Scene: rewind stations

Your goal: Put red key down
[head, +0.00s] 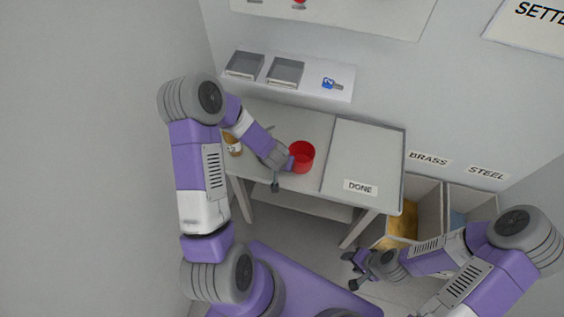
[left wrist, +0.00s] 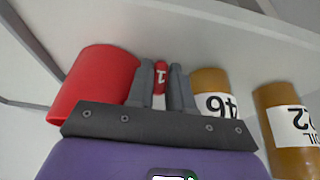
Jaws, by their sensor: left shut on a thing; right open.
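The red key (left wrist: 160,78), marked 1, stands between the two fingers of my left gripper (left wrist: 161,88) in the left wrist view. The fingers are shut on it. In the head view my left gripper (head: 278,178) is low over the table (head: 312,125), just left of the red cup (head: 301,158); the key is hidden there. The cup also shows left of the fingers in the left wrist view (left wrist: 95,85). I cannot tell whether the key touches the table. My right gripper (head: 355,270) is open and empty, low in front of the table.
Brown labelled jars (left wrist: 210,88) stand right of the fingers in the left wrist view. A shelf (head: 308,87) behind the table holds two grey trays (head: 285,72) and a blue key (head: 331,83). A mat marked DONE (head: 362,145) is clear. Brass and steel bins (head: 430,212) stand right.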

